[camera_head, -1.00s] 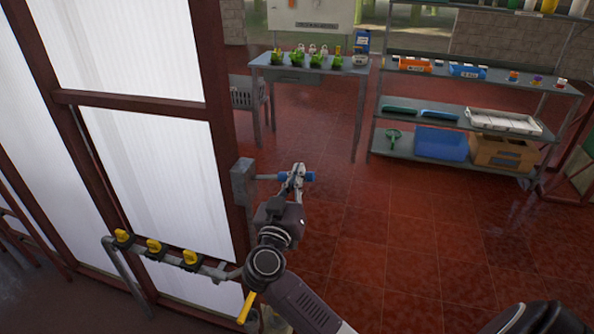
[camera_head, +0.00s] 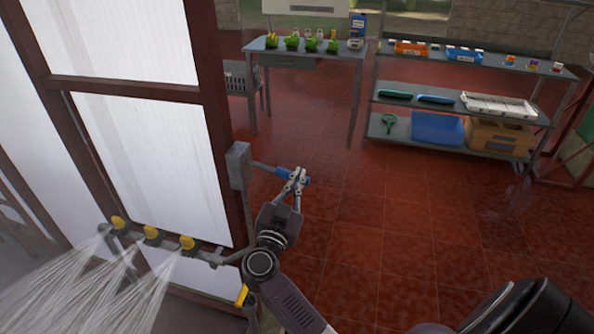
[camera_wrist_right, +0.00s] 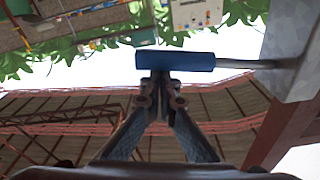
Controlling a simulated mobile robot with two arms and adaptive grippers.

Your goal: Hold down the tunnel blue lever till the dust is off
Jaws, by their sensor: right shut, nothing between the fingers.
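The blue lever (camera_head: 284,172) is a blue grip on a metal rod from a grey box (camera_head: 238,165) on the dark red post. The rod slopes down toward the grip. My right gripper (camera_head: 300,172) is shut and empty, its tips at the grip and covering part of it. In the right wrist view the blue grip (camera_wrist_right: 176,60) lies across the closed fingertips (camera_wrist_right: 160,76), seemingly touching. Water sprays from the pipe with yellow valves (camera_head: 151,233) at lower left. I cannot make out any dust. My left gripper is not in view.
A white-panelled frame (camera_head: 150,150) stands at left. A table (camera_head: 308,48) with several green items is at the back. A shelf rack (camera_head: 455,112) with bins is at back right. The red tiled floor (camera_head: 400,220) between is clear.

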